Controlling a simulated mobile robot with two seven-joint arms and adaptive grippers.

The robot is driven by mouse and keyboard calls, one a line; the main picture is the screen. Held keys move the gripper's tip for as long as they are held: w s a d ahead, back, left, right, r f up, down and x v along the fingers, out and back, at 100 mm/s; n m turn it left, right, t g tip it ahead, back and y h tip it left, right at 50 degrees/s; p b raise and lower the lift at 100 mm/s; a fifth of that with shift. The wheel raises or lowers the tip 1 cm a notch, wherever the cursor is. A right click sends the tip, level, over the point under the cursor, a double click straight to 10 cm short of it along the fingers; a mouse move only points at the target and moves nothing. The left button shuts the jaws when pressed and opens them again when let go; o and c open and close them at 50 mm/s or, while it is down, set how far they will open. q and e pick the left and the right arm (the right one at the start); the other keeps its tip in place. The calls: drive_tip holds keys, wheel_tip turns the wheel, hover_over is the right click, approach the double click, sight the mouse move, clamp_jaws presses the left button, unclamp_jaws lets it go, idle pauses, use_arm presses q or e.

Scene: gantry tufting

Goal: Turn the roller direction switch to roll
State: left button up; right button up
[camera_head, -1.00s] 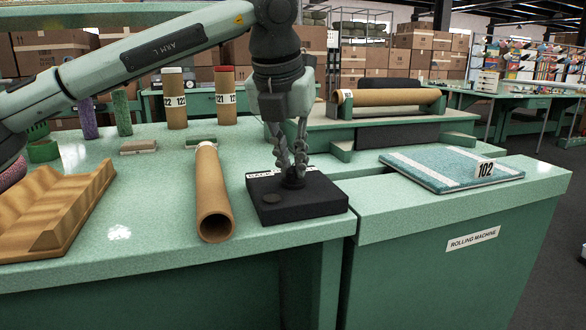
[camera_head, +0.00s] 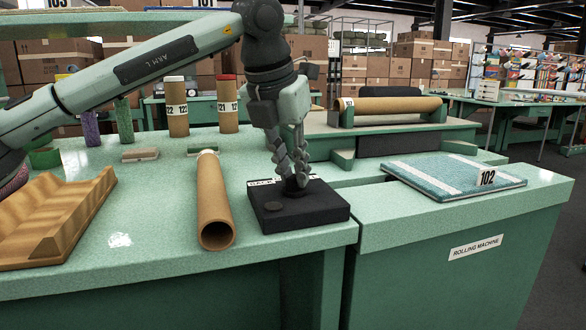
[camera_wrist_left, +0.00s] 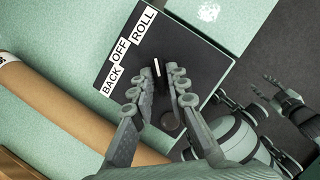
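The direction switch is a black box (camera_head: 322,212) on the front right of the green table, with a dark knob on top. In the left wrist view its white labels read BACK (camera_wrist_left: 113,80), OFF (camera_wrist_left: 122,50) and ROLL (camera_wrist_left: 144,22). The knob (camera_wrist_left: 158,69) has a white mark pointing up the picture, roughly towards ROLL. My right gripper (camera_wrist_left: 282,98) shows low beside the table, fingers apart and empty.
A cardboard tube (camera_head: 214,205) lies just left of the box. A brown cradle (camera_head: 50,220) is farther left.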

use_arm(q)
drive_tip(key=shift+o, duration=1.3)
drive_tip(key=shift+r, duration=0.1)
drive_tip(key=v, duration=1.2)
drive_tip(key=shift+s, duration=0.1)
